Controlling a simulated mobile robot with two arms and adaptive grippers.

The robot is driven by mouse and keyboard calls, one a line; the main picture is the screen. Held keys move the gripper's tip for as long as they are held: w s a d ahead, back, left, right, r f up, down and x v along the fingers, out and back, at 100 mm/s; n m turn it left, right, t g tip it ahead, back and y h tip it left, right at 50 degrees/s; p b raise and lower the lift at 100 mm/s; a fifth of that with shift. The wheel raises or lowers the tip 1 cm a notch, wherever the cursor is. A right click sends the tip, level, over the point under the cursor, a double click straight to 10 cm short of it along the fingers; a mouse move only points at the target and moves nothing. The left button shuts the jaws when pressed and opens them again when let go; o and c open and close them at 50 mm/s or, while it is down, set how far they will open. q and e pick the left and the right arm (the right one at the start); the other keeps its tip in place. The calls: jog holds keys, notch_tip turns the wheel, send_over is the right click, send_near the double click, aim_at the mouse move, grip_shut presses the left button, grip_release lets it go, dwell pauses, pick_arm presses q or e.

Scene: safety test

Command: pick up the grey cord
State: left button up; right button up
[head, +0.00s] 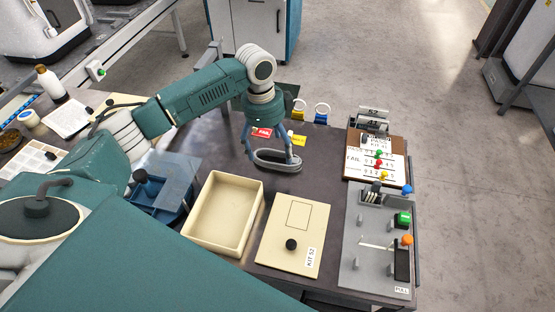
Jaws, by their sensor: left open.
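The grey cord (275,168) lies as an oval coil on the dark table (325,171), towards its back edge. My left gripper (271,154) reaches down over it from the left arm. Its fingers are apart, one at each side of the coil. I cannot tell whether the fingertips touch the cord. My right gripper is out of view.
An empty cream tray (194,238) and a cream lid (293,263) with a black knob stand in front. A grey test panel (374,222) and a pegged board (398,150) stand right. Red (261,132) and yellow (299,140) tags lie behind the cord.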

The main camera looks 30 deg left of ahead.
aim_at(276, 160)
pick_arm(q)
jog(key=shift+w+d+f+p, duration=0.1)
jog(key=shift+d+f, duration=0.05)
jog(key=shift+f, duration=0.75)
jog(key=shift+w+d+f+p, duration=0.1)
jog(key=shift+f, duration=0.85)
jog(key=shift+w+d+f+p, duration=0.1)
jog(key=shift+d+f, duration=0.05)
jog(key=shift+f, duration=0.75)
jog(key=c, duration=1.3)
jog(key=shift+r, duration=0.1)
